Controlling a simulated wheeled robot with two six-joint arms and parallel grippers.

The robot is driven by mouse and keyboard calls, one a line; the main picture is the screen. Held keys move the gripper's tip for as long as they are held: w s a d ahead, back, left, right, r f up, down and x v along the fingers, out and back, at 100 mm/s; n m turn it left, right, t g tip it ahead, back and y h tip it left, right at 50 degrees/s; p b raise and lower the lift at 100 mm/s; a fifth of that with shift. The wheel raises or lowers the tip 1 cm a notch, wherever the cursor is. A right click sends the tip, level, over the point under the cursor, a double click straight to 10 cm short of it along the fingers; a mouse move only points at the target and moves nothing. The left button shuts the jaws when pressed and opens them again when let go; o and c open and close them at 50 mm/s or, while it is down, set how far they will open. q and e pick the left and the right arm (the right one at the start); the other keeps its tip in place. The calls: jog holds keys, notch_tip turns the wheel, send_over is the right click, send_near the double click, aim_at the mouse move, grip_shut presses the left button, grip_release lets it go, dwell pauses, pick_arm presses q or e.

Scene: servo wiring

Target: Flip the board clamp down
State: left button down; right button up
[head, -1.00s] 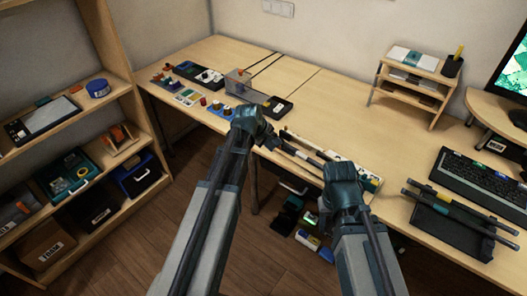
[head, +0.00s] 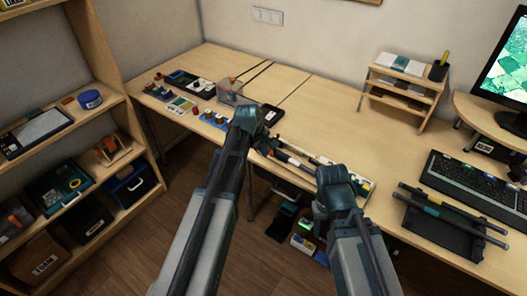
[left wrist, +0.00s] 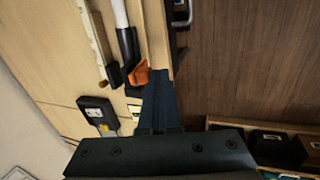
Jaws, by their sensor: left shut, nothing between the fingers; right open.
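My left gripper (head: 262,130) reaches over the front edge of the desk, beside long dark and pale parts. In the left wrist view its dark fingers (left wrist: 160,104) are shut with nothing between them. Their tips are next to an orange piece (left wrist: 139,75) at the end of a black-and-white rod (left wrist: 123,32); whether they touch cannot be told. I cannot make out for sure which part is the board clamp. My right gripper (head: 337,180) is open at the desk's front edge, its fingertips largely hidden behind its wrist.
A clear box (head: 230,91) and several small devices stand at the desk's back left. A black device with a label (left wrist: 97,110) shows in the left wrist view. A wooden rack (head: 405,85) and a keyboard (head: 475,180) are to the right. Shelves (head: 70,125) stand left.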

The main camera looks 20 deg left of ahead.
aim_at(269, 149)
pick_arm(q)
jog(key=w+g+p, duration=0.1)
jog(key=w+r+g+y, duration=0.1)
jog(key=w+d+g+p, duration=0.1)
jog(key=shift+d+r+p, duration=0.1)
jog(key=shift+r+p, duration=0.2)
jog(key=shift+w+d+r, duration=0.1)
jog(key=shift+w+d, duration=0.15)
jog(key=shift+w, duration=0.3)
jog(key=shift+w+d, duration=0.25)
jog(key=shift+w, duration=0.25)
jog(key=shift+w+d+f, duration=0.2)
jog(key=shift+w+d, duration=0.15)
jog(key=shift+w, duration=0.35)
jog(key=shift+w+d+f, duration=0.15)
jog(key=shift+w+d, duration=0.15)
jog(key=shift+w, duration=0.4)
jog(key=shift+s, duration=0.1)
jog(key=shift+r, duration=0.2)
jog(key=shift+r+p, duration=0.65)
jog(key=shift+r, duration=0.05)
